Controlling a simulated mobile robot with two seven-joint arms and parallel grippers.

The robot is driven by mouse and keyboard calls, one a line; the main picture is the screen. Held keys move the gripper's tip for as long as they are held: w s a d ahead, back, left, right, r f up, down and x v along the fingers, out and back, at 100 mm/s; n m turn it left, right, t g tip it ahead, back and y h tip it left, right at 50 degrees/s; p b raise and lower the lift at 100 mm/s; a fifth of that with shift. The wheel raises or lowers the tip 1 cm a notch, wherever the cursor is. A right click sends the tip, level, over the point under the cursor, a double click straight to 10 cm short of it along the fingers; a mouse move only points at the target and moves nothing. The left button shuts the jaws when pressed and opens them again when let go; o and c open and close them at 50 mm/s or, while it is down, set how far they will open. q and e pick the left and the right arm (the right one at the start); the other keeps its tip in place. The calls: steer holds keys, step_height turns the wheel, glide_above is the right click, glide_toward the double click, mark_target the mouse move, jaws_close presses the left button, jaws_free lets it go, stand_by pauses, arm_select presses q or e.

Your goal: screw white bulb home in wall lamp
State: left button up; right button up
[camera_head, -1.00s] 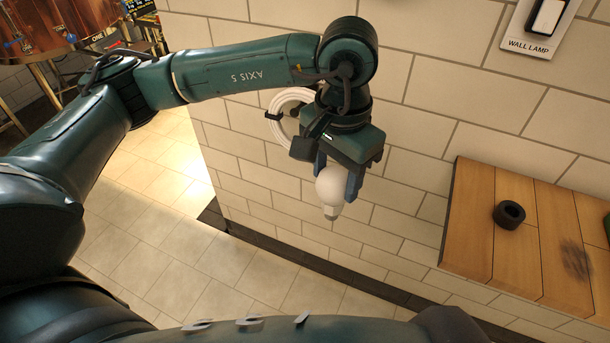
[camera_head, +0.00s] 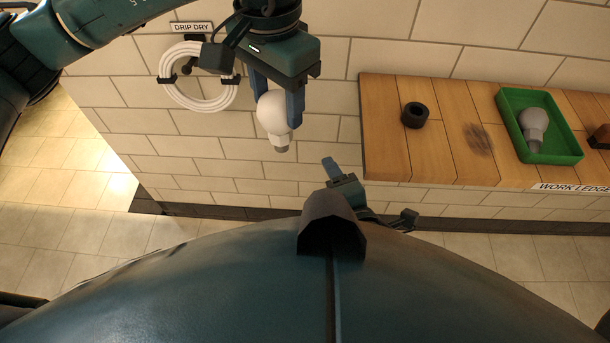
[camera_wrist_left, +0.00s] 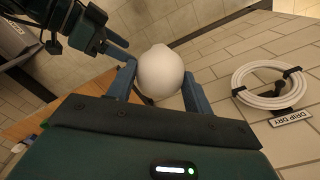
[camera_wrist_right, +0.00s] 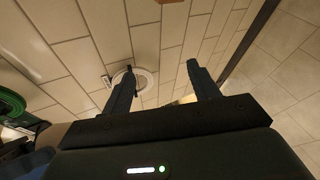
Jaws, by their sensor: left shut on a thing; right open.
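The white bulb (camera_head: 271,112) hangs base-down between the fingers of my left gripper (camera_head: 279,108), in front of the tiled wall. In the left wrist view the bulb's round glass (camera_wrist_left: 160,72) sits between both fingertips (camera_wrist_left: 160,85). My right gripper (camera_head: 335,172) is lower, partly hidden by my own body in the head view. In the right wrist view its fingers (camera_wrist_right: 162,78) are spread with nothing between them. The wall lamp is not recognisable in any view now.
A wooden work ledge (camera_head: 385,150) at right carries a black ring (camera_head: 415,114) and a green tray (camera_head: 509,112) with a greyish bulb (camera_head: 534,127) in it. A white coiled hose (camera_head: 166,93) hangs on the wall under a "DRIP DRY" label (camera_head: 192,27). Floor at left is clear.

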mark_target(272, 124)
step_height(272, 124, up, 11)
steer(key=s+a+n+t, duration=0.15)
steer(key=n+t, duration=0.25)
steer(key=n, duration=0.7)
steer(key=s+a+n+y, duration=0.3)
steer(key=s+n+y, duration=0.2)
steer(key=n, duration=0.3)
steer(key=shift+g, duration=0.3)
steer(key=x, duration=1.1)
steer(key=shift+w+a+r, duration=0.2)
steer(key=shift+w+a, duration=0.05)
steer(key=shift+a, duration=0.1)
steer(key=shift+c, duration=0.6)
